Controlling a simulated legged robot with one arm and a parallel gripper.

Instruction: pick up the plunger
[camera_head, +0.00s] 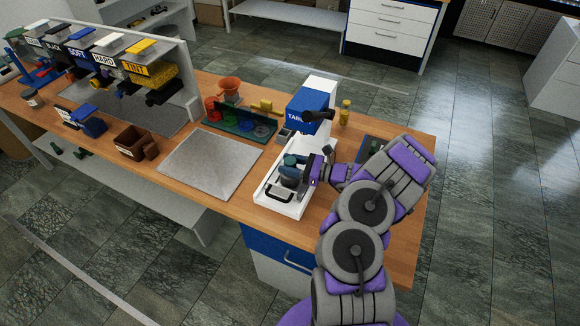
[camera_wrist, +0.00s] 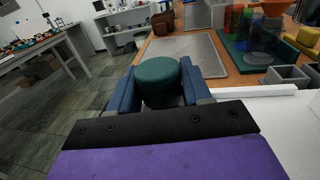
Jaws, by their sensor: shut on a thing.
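The plunger shows in the head view as a dark, green-topped piece (camera_head: 291,160) at the white tray (camera_head: 289,208) of the blue-and-white press (camera_head: 309,106). In the wrist view the plunger's round green top (camera_wrist: 158,80) sits between the two blue fingers. My gripper (camera_head: 298,170) reaches in from the right and is shut on the plunger; the wrist view also shows my gripper (camera_wrist: 157,88) close up. The plunger's lower part is hidden in the wrist view. I cannot tell whether it touches the tray.
A grey metal plate (camera_head: 210,164) lies left of the press. A green rack (camera_head: 240,125) with coloured cups stands behind the plate. A brown box (camera_head: 132,142) and a row of labelled dispensers (camera_head: 148,68) are farther left. A yellow bottle (camera_head: 345,112) stands right of the press.

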